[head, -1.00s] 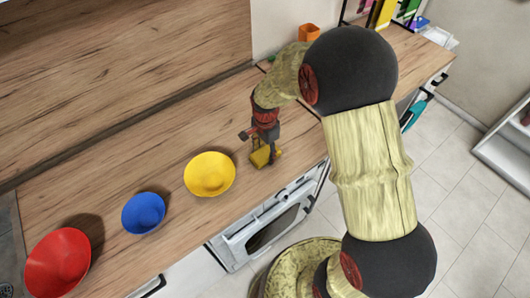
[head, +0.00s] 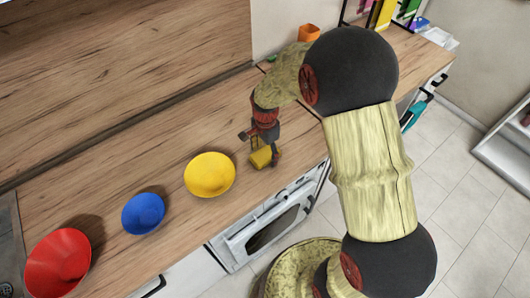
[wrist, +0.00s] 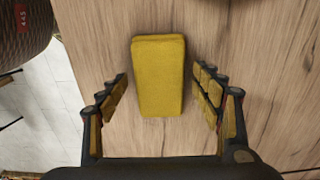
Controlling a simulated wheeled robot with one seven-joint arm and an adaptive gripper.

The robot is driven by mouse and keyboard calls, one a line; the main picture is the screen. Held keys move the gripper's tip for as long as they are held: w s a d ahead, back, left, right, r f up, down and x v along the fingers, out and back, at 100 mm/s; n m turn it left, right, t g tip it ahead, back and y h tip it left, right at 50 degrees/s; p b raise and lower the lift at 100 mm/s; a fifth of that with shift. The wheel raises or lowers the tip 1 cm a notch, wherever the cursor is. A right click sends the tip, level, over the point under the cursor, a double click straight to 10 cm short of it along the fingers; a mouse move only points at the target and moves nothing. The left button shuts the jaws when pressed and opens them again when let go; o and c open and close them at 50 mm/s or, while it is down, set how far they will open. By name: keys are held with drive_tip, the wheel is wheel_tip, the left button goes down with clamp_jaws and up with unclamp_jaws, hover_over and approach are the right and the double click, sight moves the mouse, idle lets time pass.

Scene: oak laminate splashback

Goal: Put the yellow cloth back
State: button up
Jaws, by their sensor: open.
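The yellow cloth (wrist: 158,75) is a folded, block-like bundle on the wooden worktop. In the wrist view it lies between and just beyond the two fingers of my gripper (wrist: 163,88), with a gap on each side. My gripper is open and empty. In the head view my gripper (head: 261,150) points down at the cloth (head: 260,157), near the worktop's front edge. The gripper hides part of the cloth there.
A yellow bowl (head: 210,174), a blue bowl (head: 143,213) and a red bowl (head: 58,262) stand to the left on the worktop (head: 180,140). An orange container (head: 309,33) and a rack (head: 381,14) stand at the far end. An oven (head: 268,225) is below.

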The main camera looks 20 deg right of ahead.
sight(265, 154)
drive_tip(key=s+r+n+t+p, duration=0.1)
drive_tip(key=s+r+n, duration=0.25)
drive_tip(key=r, duration=0.85)
drive_tip(key=s+r+n+t+p, duration=0.15)
drive_tip(key=s+r, duration=0.35)
drive_tip(key=r, duration=0.8)
drive_tip(key=s+r+n+t, duration=0.1)
drive_tip(key=s+r+n, duration=0.2)
drive_tip(key=s, duration=0.3)
drive_tip(key=s+r+n+t, duration=0.2)
drive_tip(key=s+r+n, duration=0.1)
drive_tip(key=s+n, duration=0.3)
drive_tip(key=shift+s+b, duration=0.3)
drive_tip(key=shift+s, duration=0.45)
wheel_tip(265, 154, down, 3)
drive_tip(key=b, duration=0.3)
